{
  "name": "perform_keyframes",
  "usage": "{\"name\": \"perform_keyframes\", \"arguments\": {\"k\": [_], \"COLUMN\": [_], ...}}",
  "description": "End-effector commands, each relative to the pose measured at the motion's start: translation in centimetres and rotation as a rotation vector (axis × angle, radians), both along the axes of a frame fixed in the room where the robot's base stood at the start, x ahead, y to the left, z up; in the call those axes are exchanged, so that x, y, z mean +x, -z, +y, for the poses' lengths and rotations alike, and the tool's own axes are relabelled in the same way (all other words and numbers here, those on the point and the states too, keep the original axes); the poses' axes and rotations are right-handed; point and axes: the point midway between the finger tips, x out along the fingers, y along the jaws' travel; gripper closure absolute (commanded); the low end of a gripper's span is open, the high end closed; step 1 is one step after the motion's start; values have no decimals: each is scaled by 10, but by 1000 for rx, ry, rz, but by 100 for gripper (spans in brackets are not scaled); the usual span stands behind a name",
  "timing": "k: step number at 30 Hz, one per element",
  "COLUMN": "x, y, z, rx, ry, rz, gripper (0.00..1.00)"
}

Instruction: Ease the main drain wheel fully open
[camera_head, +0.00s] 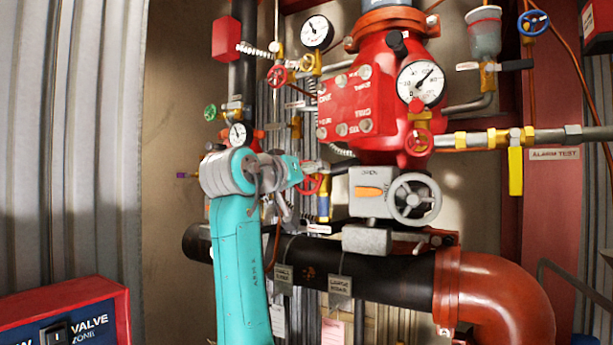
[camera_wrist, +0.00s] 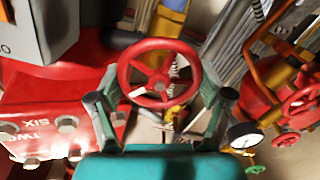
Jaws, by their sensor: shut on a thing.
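A red spoked handwheel (camera_wrist: 159,83) fills the middle of the wrist view, and I take it for the main drain wheel. My gripper (camera_wrist: 161,95) has one finger at each side of its rim and is shut on it. In the head view the wheel (camera_head: 313,186) is partly hidden behind my gripper (camera_head: 304,172), below the red valve body. No label on this wheel can be read, and how far it is turned cannot be told.
A grey handwheel (camera_head: 413,199) on a grey box stands close to the right. A large red valve body (camera_head: 370,105) with a gauge (camera_head: 421,84) is above. A black pipe (camera_head: 390,278) runs below. Small red (camera_head: 277,76) and green (camera_head: 210,112) wheels sit up and left.

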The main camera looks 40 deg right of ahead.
Motion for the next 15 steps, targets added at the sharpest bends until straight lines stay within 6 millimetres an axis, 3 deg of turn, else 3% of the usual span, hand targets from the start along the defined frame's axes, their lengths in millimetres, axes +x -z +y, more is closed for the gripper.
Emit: {"name": "perform_keyframes", "arguments": {"k": [15], "x": [1], "y": [1], "z": [0], "rx": [-18], "ry": [0], "rz": [52], "gripper": [56]}}
